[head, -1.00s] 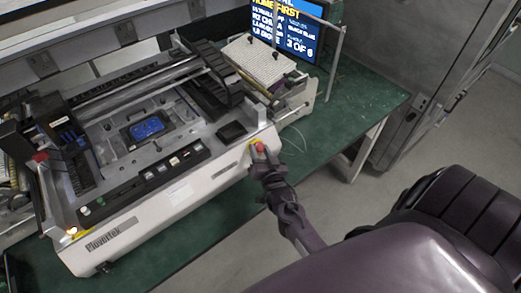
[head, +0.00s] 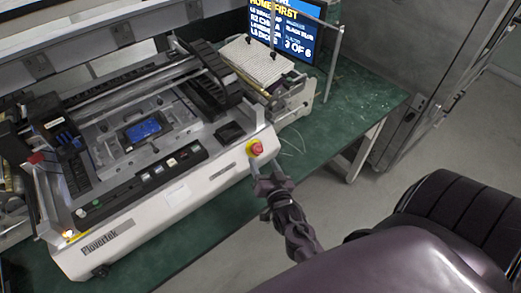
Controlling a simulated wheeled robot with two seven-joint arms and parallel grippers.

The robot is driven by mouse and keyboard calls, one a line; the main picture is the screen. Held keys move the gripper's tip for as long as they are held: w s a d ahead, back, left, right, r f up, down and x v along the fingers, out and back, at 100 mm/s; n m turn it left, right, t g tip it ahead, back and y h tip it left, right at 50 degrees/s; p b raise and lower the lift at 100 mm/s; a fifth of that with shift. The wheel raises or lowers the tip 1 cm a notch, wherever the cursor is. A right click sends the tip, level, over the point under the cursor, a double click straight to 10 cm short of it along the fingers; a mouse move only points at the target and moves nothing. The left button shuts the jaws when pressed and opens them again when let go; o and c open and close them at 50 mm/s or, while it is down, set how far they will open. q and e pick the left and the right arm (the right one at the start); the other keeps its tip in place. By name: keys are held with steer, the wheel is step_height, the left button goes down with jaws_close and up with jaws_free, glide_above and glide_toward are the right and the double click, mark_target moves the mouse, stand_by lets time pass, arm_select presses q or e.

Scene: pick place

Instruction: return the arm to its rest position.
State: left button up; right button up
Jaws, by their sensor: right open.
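My right arm comes in from the lower right. Its right gripper (head: 266,170) is open and empty in front of the right end of the machine, close below the red emergency button (head: 256,148) on its yellow base. The button is now in plain view, and a small gap shows between it and the finger tips. My left gripper is not in view.
A white machine (head: 150,222) with rails and a blue piece (head: 142,130) in its middle stands on a green table (head: 345,112). A screen (head: 290,28) stands at the back. The grey floor (head: 440,150) right of the table is clear.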

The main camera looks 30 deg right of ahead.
steer(key=shift+v, duration=1)
steer(key=shift+w, duration=0.1)
